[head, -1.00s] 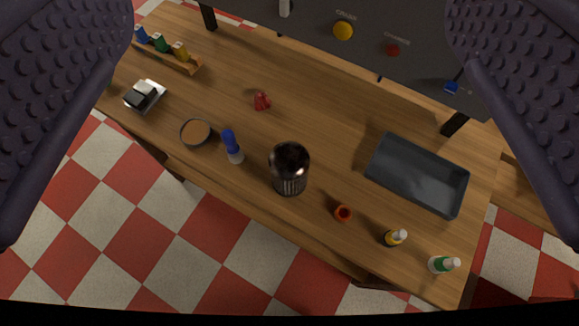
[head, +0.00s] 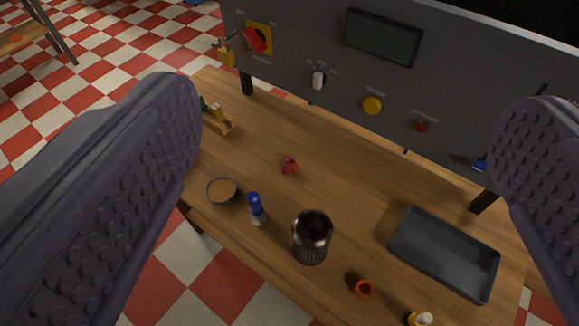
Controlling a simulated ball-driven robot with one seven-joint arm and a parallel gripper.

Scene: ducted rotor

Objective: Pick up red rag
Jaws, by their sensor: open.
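The red rag (head: 289,166) is a small crumpled red piece lying on the wooden table (head: 330,185), near its middle and in front of the grey panel. My gripper (head: 345,150) is open and empty. Its two dark, studded fingers frame the view at left and right, and the rag shows in the gap between them, well apart from both. The left finger hides the left part of the table.
A black tray (head: 445,254) lies right. The control panel (head: 330,75) rises behind. Bare wood surrounds the rag.

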